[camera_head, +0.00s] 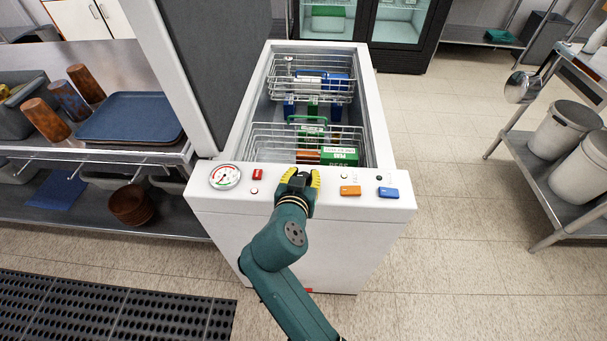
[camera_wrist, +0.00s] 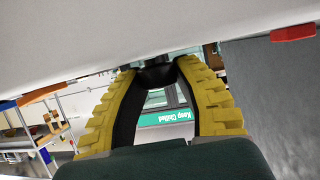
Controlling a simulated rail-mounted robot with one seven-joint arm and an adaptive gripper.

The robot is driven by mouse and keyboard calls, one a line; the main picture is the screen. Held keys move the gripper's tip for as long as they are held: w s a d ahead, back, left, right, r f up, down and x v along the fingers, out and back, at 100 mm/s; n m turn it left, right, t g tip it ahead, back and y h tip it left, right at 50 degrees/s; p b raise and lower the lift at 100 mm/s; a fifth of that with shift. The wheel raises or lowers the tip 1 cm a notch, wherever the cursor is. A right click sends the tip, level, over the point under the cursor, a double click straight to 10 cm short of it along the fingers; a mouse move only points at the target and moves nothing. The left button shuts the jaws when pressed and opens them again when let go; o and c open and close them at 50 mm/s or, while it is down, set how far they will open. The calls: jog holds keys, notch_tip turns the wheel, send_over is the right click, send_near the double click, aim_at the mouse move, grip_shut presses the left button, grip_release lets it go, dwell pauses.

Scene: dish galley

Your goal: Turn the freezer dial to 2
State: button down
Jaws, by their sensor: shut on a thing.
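The white chest freezer (camera_head: 222,200) stands open, with its control panel along the near top edge. My gripper (camera_head: 300,178) is at the middle of this panel. In the wrist view its yellow ribbed fingers (camera_wrist: 158,72) close at the tips around a small dark knob (camera_wrist: 155,76), which appears to be the freezer dial, against the white panel (camera_wrist: 130,35). In the head view the gripper covers the dial. No pointer or numbers on it can be read, so its setting cannot be told.
The panel also has a round gauge (camera_head: 224,176), a red switch (camera_head: 258,174), an orange switch (camera_head: 350,190) and a blue switch (camera_head: 388,192). Wire baskets (camera_head: 262,140) with boxes sit inside the freezer. The raised lid (camera_head: 225,60) is at left.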

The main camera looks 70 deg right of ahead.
jog(key=shift+r, duration=0.1)
jog(key=n+t+p, duration=0.1)
jog(key=n+t+y+p, duration=0.1)
jog(key=p, duration=0.1)
jog(key=n+t+p, duration=0.1)
jog(key=shift+s+r, duration=0.15)
jog(key=shift+r, duration=0.1)
jog(key=n+t+y+p, duration=0.1)
jog(key=p, duration=0.2)
jog(key=n+t+y+p, duration=0.1)
jog(key=p, duration=0.2)
jog(key=shift+r+n+t, duration=0.2)
jog(key=shift+n+t, duration=0.1)
jog(key=shift+t, duration=0.1)
jog(key=n+t+y+p, duration=0.1)
jog(key=p, duration=0.2)
jog(key=shift+f+n+t, duration=0.1)
jog(key=shift+n+t, duration=0.3)
jog(key=shift+d+f+n+t+y, duration=0.15)
jog(key=shift+n+t+y, duration=0.15)
jog(key=shift+y, duration=0.2)
jog(key=shift+f+n+t+y+b, duration=0.45)
jog(key=shift+n+t+y+b, duration=0.15)
jog(key=shift+n+y, duration=0.45)
jog(key=shift+n+t+y+b, duration=0.4)
jog(key=shift+n+y+b, duration=0.65)
jog(key=shift+b, duration=0.05)
jog(key=shift+a, duration=0.2)
